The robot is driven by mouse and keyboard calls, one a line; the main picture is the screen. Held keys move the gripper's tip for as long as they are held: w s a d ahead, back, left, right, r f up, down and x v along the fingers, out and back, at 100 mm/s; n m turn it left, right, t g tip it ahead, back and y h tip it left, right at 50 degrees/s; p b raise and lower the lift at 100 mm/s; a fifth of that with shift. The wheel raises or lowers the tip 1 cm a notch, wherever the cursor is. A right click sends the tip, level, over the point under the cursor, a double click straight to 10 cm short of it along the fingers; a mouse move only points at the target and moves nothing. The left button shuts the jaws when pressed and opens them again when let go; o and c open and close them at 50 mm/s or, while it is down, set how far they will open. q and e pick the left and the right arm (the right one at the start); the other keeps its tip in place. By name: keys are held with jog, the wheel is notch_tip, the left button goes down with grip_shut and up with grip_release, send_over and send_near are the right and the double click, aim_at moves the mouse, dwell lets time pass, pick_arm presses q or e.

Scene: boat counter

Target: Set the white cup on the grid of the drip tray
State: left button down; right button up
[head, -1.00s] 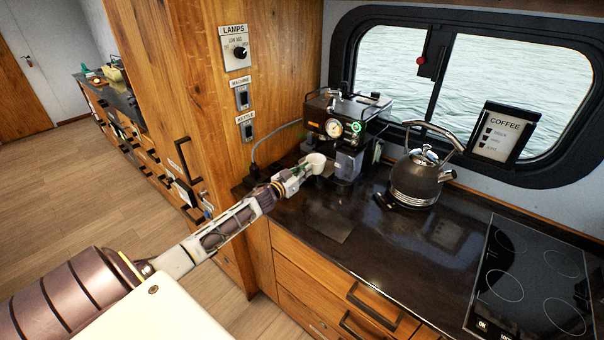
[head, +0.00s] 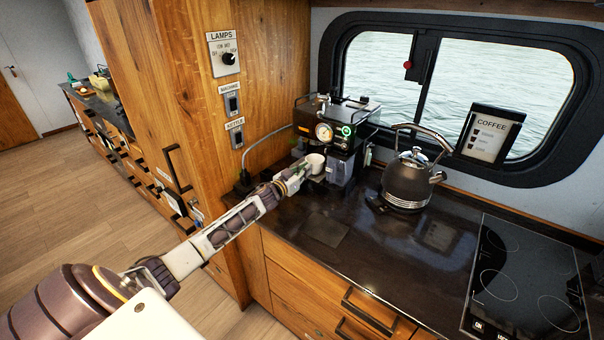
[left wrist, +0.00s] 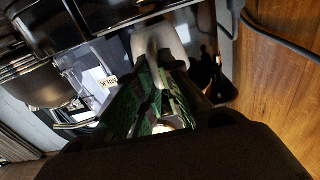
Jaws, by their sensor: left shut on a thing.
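The white cup (head: 316,161) is at the front of the coffee machine, below its gauge, and looks upright. My left gripper (head: 304,168) reaches in from the left and is shut on the cup. In the left wrist view, the green-padded fingers (left wrist: 155,97) are together in front of the pale cup (left wrist: 160,42). The drip tray and its grid are mostly hidden behind the cup and gripper. I cannot tell whether the cup touches the grid. My right gripper is not in view.
The coffee machine (head: 345,112) stands against the wall. A clear milk container (head: 341,170) is just right of the cup and shows in the left wrist view (left wrist: 97,84). A kettle (head: 408,182) stands further right. The front counter (head: 365,250) is mostly clear.

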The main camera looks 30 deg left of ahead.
pick_arm(q)
jog(key=shift+w+d+b, duration=0.15)
jog(key=shift+w+b, duration=0.25)
jog(key=shift+w, duration=1.3)
jog(key=shift+p, duration=0.4)
dwell(0.5)
jog(key=shift+f, duration=0.4)
dwell(0.6)
jog(key=c, duration=1.5)
grip_release()
jog(key=shift+s, duration=0.25)
jog(key=shift+s+a, duration=0.15)
jog(key=shift+s, duration=1.75)
jog(key=shift+s+a, duration=0.15)
jog(key=shift+s, duration=1.8)
jog(key=shift+s+a, duration=0.15)
jog(key=shift+s, duration=1.75)
